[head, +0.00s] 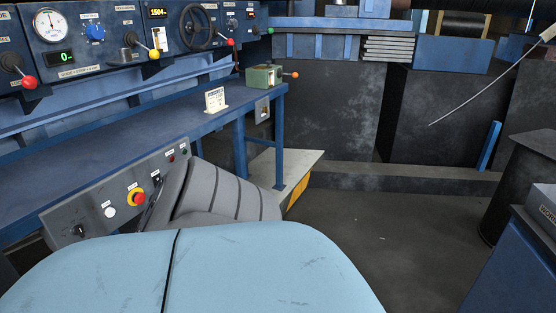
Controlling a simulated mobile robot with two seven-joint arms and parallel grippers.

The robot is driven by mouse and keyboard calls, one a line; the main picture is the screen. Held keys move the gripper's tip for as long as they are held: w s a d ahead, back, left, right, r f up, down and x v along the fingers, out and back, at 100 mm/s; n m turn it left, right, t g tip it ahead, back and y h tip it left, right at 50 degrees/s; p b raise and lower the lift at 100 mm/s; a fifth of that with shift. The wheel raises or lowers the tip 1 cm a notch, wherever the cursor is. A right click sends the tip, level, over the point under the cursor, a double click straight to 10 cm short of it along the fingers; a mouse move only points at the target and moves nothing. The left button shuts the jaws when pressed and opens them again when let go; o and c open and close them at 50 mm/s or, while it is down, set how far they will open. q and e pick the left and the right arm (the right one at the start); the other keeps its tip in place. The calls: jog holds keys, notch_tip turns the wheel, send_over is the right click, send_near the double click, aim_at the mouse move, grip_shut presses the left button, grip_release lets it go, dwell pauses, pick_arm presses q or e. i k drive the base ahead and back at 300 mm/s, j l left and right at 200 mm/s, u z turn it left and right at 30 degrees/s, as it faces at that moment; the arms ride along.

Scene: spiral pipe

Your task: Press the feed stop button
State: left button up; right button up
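A grey sloped control panel (110,195) sits below the blue bench at the lower left. On it is a red mushroom button on a yellow ring (137,197), which looks like a stop button; its label is too small to read. A white button (110,212) is to its left, and a black knob (79,230) is further left. A grey, dark-striped form, apparently part of my arm, covers the area just right of the red button. Neither gripper can be made out.
The blue bench (110,155) runs along the left, with a gauge (50,26), levers and a black handwheel (196,27) above it. A green box (263,77) stands at its far end. Dark floor (400,230) is open at centre right. A blue cabinet (520,265) stands right.

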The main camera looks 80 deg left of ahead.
aim_at(140, 198)
jog(key=u, duration=3.6)
jog(key=i+l+u, duration=0.35)
jog(key=l, duration=0.3)
jog(key=i+l+u, duration=0.2)
jog(key=l, duration=0.15)
jog(key=l+u, duration=0.15)
jog(key=l, duration=0.2)
jog(key=i+l+u, duration=0.2)
jog(key=l, duration=0.2)
jog(key=l+u, duration=0.2)
jog(key=l, duration=0.2)
jog(key=k+l+z, duration=0.1)
jog(key=l, duration=0.4)
jog(key=l+z, duration=0.1)
jog(key=l, duration=0.45)
